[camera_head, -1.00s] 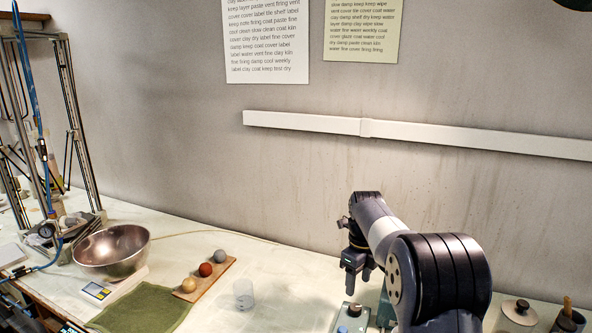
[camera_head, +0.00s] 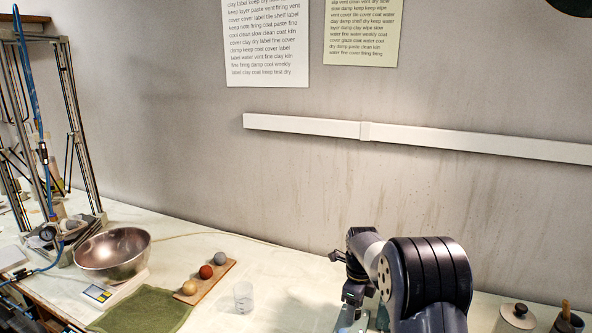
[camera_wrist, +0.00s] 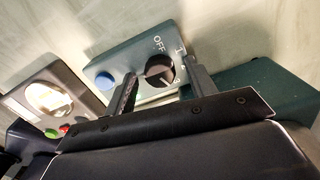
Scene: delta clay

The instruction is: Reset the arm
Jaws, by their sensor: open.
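My gripper (camera_wrist: 158,70) is open and empty in the wrist view, its two fingers apart. Past the fingers is a grey-green control box (camera_wrist: 130,68) with a blue button (camera_wrist: 105,81) and a black rotary knob (camera_wrist: 160,70), with "OFF" lettered beside it. The knob appears between the fingertips in the picture; I cannot tell whether they touch it. In the head view my arm (camera_head: 385,265) bends down toward the bench at the lower right, and its wrist partly hides the box.
The bench holds a metal bowl (camera_head: 113,270), a green cloth (camera_head: 140,312), a wooden board (camera_head: 222,270) with three balls and a clear beaker (camera_head: 243,310). A lidded jar (camera_head: 517,317) stands right of my arm. In the wrist view, another device (camera_wrist: 50,98) with red and green buttons lies left.

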